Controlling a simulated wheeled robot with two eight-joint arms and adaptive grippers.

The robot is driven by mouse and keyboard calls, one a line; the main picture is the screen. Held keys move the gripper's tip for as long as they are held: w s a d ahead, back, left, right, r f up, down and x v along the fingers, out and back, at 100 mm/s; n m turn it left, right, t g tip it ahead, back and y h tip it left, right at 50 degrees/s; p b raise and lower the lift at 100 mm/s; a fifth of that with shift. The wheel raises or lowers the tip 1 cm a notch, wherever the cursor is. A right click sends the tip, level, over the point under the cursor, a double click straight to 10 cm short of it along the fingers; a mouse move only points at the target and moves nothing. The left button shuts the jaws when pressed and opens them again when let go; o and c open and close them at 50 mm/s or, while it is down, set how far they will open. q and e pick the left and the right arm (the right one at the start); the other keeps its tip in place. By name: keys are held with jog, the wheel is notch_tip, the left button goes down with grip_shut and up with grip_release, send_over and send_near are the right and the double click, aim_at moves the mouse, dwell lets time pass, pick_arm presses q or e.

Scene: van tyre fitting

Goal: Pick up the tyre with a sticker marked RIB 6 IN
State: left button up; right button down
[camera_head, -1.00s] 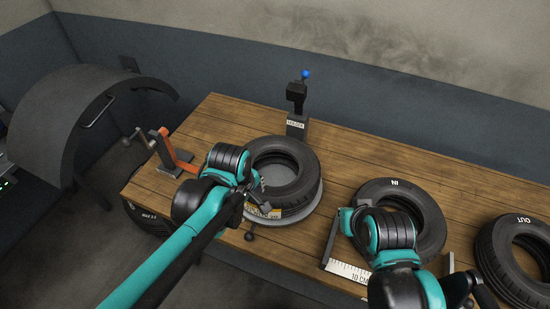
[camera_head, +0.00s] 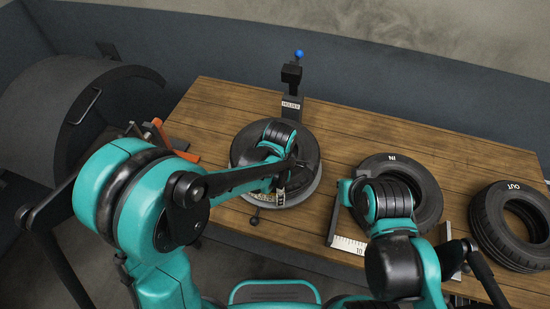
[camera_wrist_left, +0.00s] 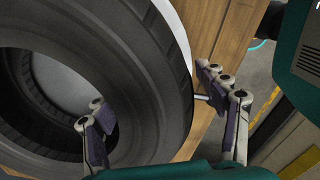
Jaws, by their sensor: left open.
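A black tyre (camera_head: 247,147) lies flat on a round grey stand (camera_head: 312,188) on the bench. A small yellowish label (camera_head: 266,197) shows at its front edge; I cannot read it. My left gripper (camera_head: 281,186) is over the tyre's front side, partly hidden by my arm. In the left wrist view its open fingers (camera_wrist_left: 160,108) straddle the tyre wall (camera_wrist_left: 150,75), one over the hole and one outside. A second tyre (camera_head: 430,195), marked IN, lies to the right. A third tyre (camera_head: 488,235), marked OUT, lies farther right. My right gripper is over the IN tyre's left side, its fingers hidden.
A post (camera_head: 291,95) with a blue knob and a HOLDER label stands behind the stand. An orange-handled clamp (camera_head: 165,138) is at the bench's left end. A white ruled scale (camera_head: 348,245) lies before the IN tyre. A grey curved guard (camera_head: 90,100) stands left of the bench.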

pick_arm(q)
jog(key=shift+f, duration=0.45)
grip_shut()
jog(key=shift+r, duration=0.1)
